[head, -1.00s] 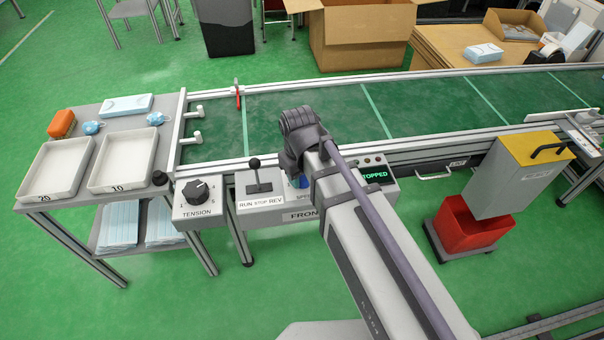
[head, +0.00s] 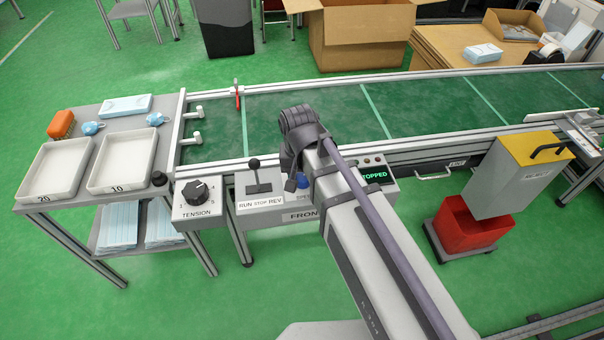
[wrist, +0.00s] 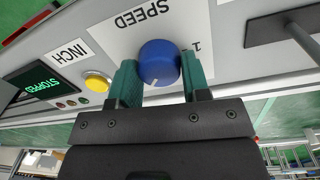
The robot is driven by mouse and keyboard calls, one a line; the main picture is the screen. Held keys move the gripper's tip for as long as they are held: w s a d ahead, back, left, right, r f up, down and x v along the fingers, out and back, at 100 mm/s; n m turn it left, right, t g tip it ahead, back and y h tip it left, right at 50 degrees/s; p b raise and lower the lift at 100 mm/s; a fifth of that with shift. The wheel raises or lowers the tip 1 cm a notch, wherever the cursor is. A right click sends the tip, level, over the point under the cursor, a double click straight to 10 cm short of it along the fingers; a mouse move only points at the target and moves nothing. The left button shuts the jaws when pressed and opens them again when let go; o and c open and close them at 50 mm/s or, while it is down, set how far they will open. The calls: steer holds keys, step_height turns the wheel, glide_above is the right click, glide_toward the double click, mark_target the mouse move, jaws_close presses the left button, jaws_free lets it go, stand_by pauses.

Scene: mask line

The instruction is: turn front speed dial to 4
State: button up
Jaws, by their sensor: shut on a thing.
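The blue speed dial (wrist: 158,62) sits on the front panel under the upside-down SPEED label in the wrist view. The green fingers of my gripper (wrist: 160,78) are shut on it, one on each side. A short white mark on the dial points toward the bottom of the wrist picture. A printed 1 shows beside the dial; its other numbers are hidden. In the head view, the dial (head: 303,181) is partly covered by my arm.
The run/stop/rev lever (head: 258,180) and the tension dial (head: 196,191) are left of the speed dial. The yellow INCH button (wrist: 97,81) is on its other side. The display (head: 375,175) reads STOPPED.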

mark_target(300, 176)
stand_by(0.4)
steer(key=o, duration=0.9)
steer(key=shift+r, duration=0.1)
steer(key=r+p, duration=1)
steer(key=shift+a+r+p, duration=0.25)
steer(key=shift+r+p, duration=0.1)
steer(key=shift+p, duration=0.05)
